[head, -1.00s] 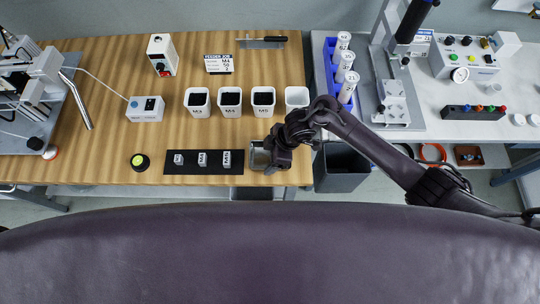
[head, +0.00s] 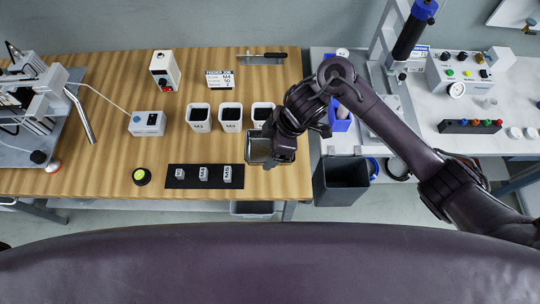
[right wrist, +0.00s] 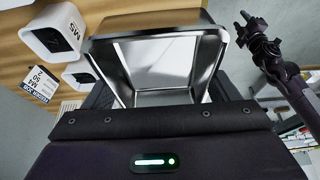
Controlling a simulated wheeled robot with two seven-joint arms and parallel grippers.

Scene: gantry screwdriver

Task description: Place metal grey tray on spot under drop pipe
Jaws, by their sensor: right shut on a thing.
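The metal grey tray (head: 256,149) is an open, shiny rectangular tray near the right end of the wooden table (head: 120,92) in the head view. My right gripper (head: 279,148) is shut on the tray's right side. The tray appears raised above the tabletop. In the right wrist view the tray (right wrist: 160,62) fills the upper middle, and its inside looks empty. A bent metal pipe (head: 82,118), which looks like the drop pipe, comes down from the machine at the left. I cannot clearly make out the spot under it.
White bins (head: 199,117) stand behind a black mat (head: 204,177) with labelled blocks. A control box (head: 147,123), its cable and a yellow-topped button (head: 141,176) lie between tray and pipe. A dark bin (head: 341,182) stands off the table's right end.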

